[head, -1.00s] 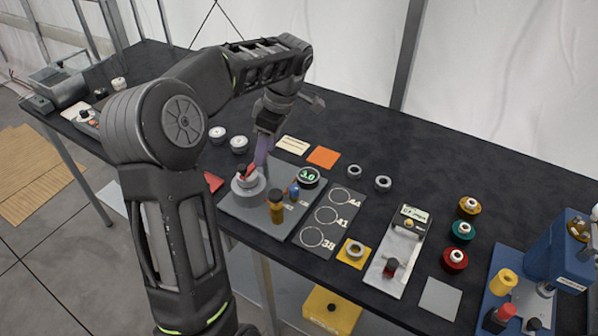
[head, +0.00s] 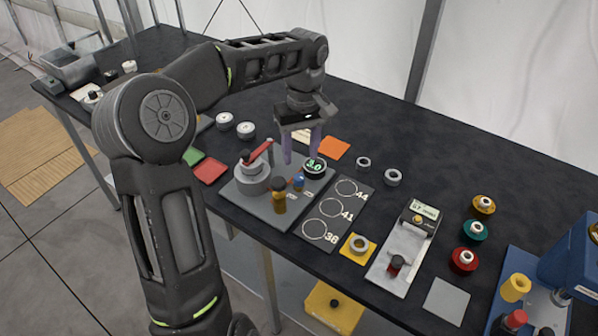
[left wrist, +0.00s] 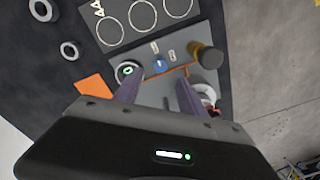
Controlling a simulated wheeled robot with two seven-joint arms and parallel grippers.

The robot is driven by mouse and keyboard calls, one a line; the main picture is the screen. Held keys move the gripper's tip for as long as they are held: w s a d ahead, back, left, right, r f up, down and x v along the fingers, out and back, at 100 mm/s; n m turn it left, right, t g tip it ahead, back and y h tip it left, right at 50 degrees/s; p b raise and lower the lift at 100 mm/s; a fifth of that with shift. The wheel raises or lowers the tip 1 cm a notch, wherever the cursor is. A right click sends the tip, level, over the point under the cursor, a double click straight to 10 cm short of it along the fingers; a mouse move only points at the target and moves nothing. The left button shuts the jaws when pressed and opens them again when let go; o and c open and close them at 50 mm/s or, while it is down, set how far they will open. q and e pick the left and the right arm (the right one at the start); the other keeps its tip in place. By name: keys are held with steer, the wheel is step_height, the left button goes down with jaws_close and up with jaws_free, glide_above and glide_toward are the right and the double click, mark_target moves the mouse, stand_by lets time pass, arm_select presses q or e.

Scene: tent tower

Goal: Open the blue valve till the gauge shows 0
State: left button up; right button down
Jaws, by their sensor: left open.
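The blue valve (head: 298,181) is a small blue knob on a grey plate (head: 243,197), in front of the gauge. It also shows in the left wrist view (left wrist: 160,65). The round black gauge (head: 314,167) reads 3.0 in green digits. It also shows in the left wrist view (left wrist: 129,72). My left gripper (head: 302,158) is open and empty above the plate's back part, its purple fingers pointing down. In the left wrist view its fingertips (left wrist: 155,82) lie apart, with the blue valve just beyond the gap. My right gripper is not in view.
On the same plate stand a grey cylinder with a red lever (head: 254,176) and an amber bottle with a dark cap (head: 279,196). A dark panel with three circles (head: 333,212) lies to the right. Bare black table (head: 400,150) lies behind.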

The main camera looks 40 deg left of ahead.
mark_target(299, 176)
arm_select(q)
step_height(299, 176, down, 7)
steer(key=shift+s+a+f+p, duration=0.1)
steer(key=shift+s+p, duration=0.05)
steer(key=shift+p, duration=0.35)
jaws_close()
stand_by(0.4)
